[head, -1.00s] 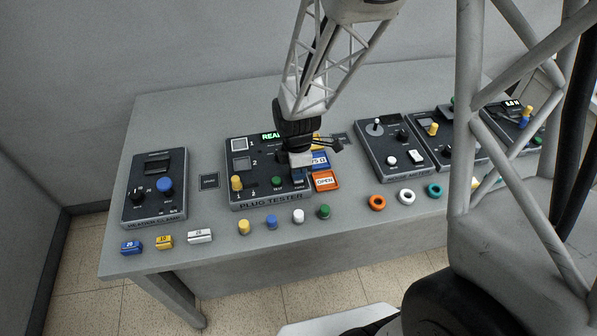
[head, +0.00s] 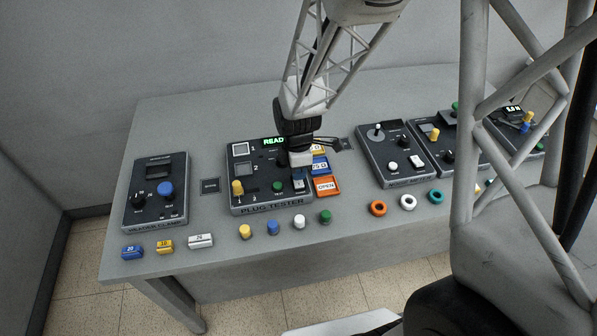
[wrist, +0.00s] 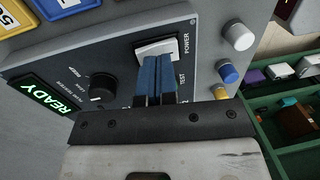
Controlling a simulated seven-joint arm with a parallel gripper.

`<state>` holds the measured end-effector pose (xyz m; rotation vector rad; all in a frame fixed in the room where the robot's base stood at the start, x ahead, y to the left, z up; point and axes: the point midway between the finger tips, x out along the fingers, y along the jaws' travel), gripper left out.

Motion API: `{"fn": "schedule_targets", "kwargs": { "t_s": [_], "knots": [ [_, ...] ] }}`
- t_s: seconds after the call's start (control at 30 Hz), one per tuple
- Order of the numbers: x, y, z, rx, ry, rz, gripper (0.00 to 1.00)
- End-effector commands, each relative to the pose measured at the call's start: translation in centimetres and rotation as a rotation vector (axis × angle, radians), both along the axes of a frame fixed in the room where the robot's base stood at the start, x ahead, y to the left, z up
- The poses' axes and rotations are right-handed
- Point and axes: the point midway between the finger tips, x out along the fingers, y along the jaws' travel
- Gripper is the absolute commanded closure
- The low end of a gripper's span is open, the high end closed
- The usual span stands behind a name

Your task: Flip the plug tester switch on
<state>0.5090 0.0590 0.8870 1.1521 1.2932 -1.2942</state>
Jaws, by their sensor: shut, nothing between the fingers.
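The plug tester (head: 265,208) is a dark box on the table, with its name on the front edge. Its display (head: 274,141) glows green and reads READY in the wrist view (wrist: 48,95). My gripper (head: 299,172) is over the tester's right part. In the wrist view its blue fingers (wrist: 155,62) are together and empty, with the tips at the rocker's near edge. They look touching or almost touching. The fingers hide part of the rocker and the panel below it.
A black knob (wrist: 102,87) is beside the fingers. Several small coloured plugs (head: 300,221) stand in front. Another dark device (head: 178,214) is at left.

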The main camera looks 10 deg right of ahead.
Motion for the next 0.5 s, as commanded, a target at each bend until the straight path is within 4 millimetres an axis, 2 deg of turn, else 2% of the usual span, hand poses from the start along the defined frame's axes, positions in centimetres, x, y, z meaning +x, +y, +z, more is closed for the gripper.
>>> {"fn": "schedule_targets", "kwargs": {
  "t_s": [0.27,0.5],
  "knots": [
    [-0.3,0.0,2.4,0.0,-0.003,0.0,1.0],
    [-0.8,0.0,5.5,0.0,-0.002,0.0,1.0]
  ]
}}
